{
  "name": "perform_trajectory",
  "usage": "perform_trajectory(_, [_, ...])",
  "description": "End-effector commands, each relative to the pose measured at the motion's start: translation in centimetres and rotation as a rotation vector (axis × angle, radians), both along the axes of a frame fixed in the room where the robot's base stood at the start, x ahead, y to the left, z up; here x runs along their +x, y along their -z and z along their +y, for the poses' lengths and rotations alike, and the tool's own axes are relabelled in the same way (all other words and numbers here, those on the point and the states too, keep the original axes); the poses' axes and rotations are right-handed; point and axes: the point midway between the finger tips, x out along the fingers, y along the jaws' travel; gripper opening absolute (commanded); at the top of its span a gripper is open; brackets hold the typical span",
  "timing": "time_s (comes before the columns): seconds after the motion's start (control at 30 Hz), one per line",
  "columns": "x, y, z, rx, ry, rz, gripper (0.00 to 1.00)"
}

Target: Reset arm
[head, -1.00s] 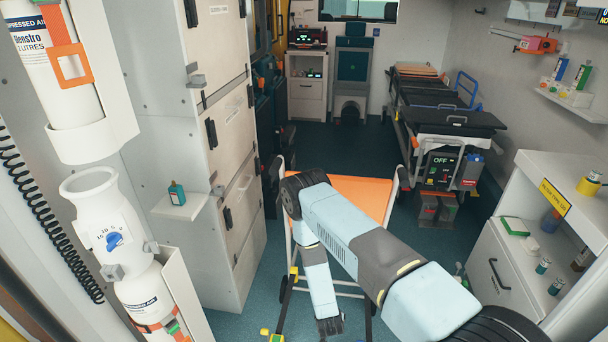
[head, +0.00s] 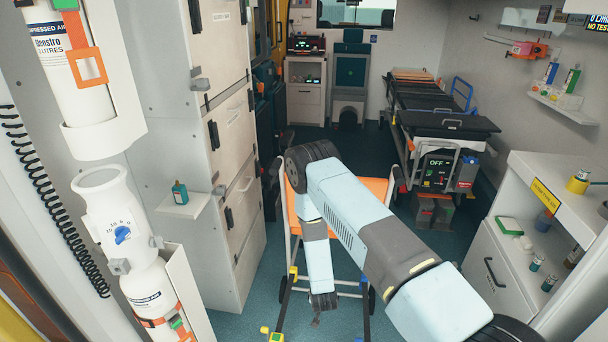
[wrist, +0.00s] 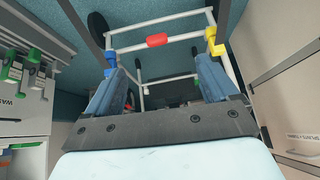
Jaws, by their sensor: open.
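My arm crosses the lower middle of the head view, bent at the elbow, with its forearm hanging down. My gripper (head: 322,308) points down at the end of it, in front of the orange folding chair (head: 375,188). In the wrist view my gripper (wrist: 165,85) shows two blue fingers spread apart with nothing between them. The chair's white tube frame (wrist: 185,38), with a red grip and yellow and blue fittings, lies beyond the fingers. I cannot tell whether the gripper touches it.
White cabinets (head: 232,150) stand close on the left, with a small shelf holding a bottle (head: 179,191). A counter (head: 560,165) with drawers is on the right. A stretcher (head: 435,105) stands at the back right. Blue floor (head: 350,150) is clear behind the chair.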

Motion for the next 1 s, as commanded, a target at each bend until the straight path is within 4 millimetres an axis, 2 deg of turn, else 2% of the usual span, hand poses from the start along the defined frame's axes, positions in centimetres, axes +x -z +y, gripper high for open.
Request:
perform_trajectory(0.03, [1.0,-1.6,0.3,0.009,0.003,-0.001,0.87])
perform_trajectory(0.2, [3.8,-7.0,0.9,0.037,0.002,0.012,0.87])
perform_trajectory(0.5, [7.3,-17.0,1.1,0.079,-0.007,0.033,0.87])
perform_trajectory(0.73, [8.6,-24.8,0.5,0.105,-0.021,0.047,0.87])
perform_trajectory(1.0, [8.7,-33.8,-0.8,0.124,-0.045,0.058,0.87])
